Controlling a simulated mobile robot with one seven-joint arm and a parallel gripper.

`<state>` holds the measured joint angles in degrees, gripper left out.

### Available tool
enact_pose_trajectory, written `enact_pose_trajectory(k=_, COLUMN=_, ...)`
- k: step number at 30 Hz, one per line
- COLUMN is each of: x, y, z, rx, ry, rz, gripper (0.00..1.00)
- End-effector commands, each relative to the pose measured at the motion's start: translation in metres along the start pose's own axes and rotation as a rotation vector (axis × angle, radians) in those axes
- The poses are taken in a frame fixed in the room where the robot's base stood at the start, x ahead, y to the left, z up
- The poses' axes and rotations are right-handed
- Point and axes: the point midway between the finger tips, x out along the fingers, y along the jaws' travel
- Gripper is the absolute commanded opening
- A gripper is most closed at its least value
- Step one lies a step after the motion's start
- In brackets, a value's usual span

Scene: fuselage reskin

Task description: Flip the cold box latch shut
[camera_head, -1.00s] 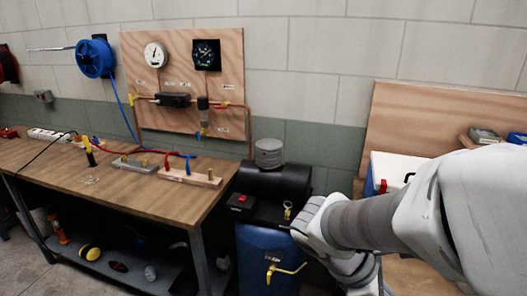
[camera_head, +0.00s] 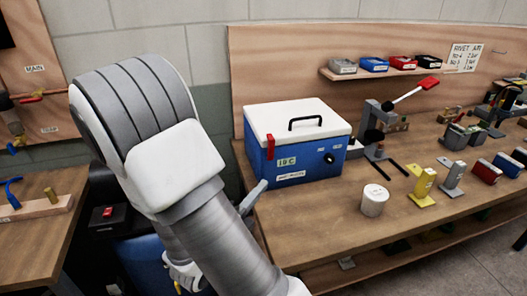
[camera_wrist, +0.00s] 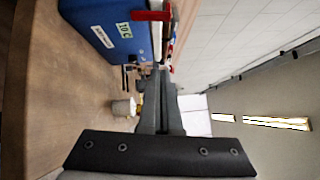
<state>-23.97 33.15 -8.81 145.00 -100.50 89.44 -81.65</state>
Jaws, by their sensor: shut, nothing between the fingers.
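The cold box (camera_head: 290,165) is a blue chest with a white lid and black handle, standing on the wooden bench. Its lid is down. The red latch (camera_head: 270,147) is an upright strip at the left of its front, crossing the lid edge; I cannot tell whether it is fastened. In the wrist view, turned sideways, the cold box (camera_wrist: 105,22) is at the top with the red latch (camera_wrist: 151,15) near the top edge. My gripper (camera_wrist: 160,78) is shut and empty, apart from the latch. In the head view its tip (camera_head: 260,188) shows at the box's lower left.
A white tub (camera_head: 374,200) stands on the bench (camera_head: 330,235) to the right of the cold box. A shelf of small bins (camera_head: 372,70) is above. The bench front is clear.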

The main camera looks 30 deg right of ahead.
Motion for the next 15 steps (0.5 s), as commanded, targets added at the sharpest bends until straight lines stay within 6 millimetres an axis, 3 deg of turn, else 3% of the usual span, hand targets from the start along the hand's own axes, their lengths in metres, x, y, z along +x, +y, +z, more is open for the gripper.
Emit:
enact_pose_trajectory(k=8, x=0.008, y=0.009, z=0.010, rx=-0.070, ry=-0.056, rz=-0.010, gripper=0.00)
enact_pose_trajectory(k=15, x=0.054, y=0.008, z=0.011, rx=-0.068, ry=-0.050, rz=-0.012, gripper=0.00)
